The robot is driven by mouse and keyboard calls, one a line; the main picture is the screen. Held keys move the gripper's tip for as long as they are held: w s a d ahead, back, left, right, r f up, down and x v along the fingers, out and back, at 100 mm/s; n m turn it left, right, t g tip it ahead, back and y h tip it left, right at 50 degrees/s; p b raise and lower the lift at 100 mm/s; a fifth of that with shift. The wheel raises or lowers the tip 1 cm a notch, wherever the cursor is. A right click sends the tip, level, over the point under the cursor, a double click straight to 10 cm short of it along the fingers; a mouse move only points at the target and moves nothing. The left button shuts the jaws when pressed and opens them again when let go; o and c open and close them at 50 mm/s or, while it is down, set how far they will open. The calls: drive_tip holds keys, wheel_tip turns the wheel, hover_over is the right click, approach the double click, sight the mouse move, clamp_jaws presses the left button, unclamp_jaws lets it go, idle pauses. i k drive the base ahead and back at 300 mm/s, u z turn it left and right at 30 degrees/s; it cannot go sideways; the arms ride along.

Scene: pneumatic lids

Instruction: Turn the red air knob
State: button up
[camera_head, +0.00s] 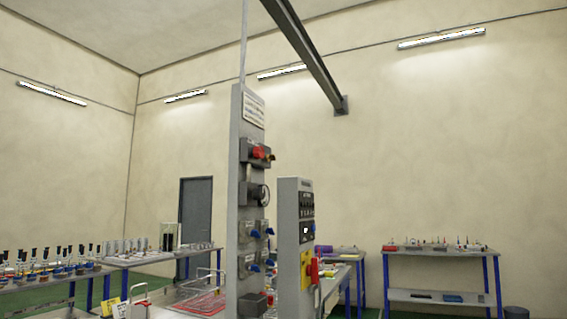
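A red knob (260,152) shows on a dark fitting high on the tall grey panel column (238,210), near the middle of the view. The column is seen at a steep angle, so the knob's exact setting cannot be told. Another red part with yellow (313,271) sits low on the shorter grey cabinet (289,215) to the right. I cannot tell for certain which red part is the air knob. My gripper is not in view.
Blue-handled fittings (255,266) sit lower on the column. Benches with blue legs stand behind, including a left bench (95,273) with several bottle-like items and a right bench (430,253) with small parts. A grey door (196,215) is in the back wall.

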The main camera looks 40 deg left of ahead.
sight(258, 152)
drive_tip(key=u, duration=0.3)
drive_tip(key=i, duration=1.15)
drive_tip(key=u, duration=0.6)
drive_tip(key=i, duration=0.55)
drive_tip(key=u, duration=0.25)
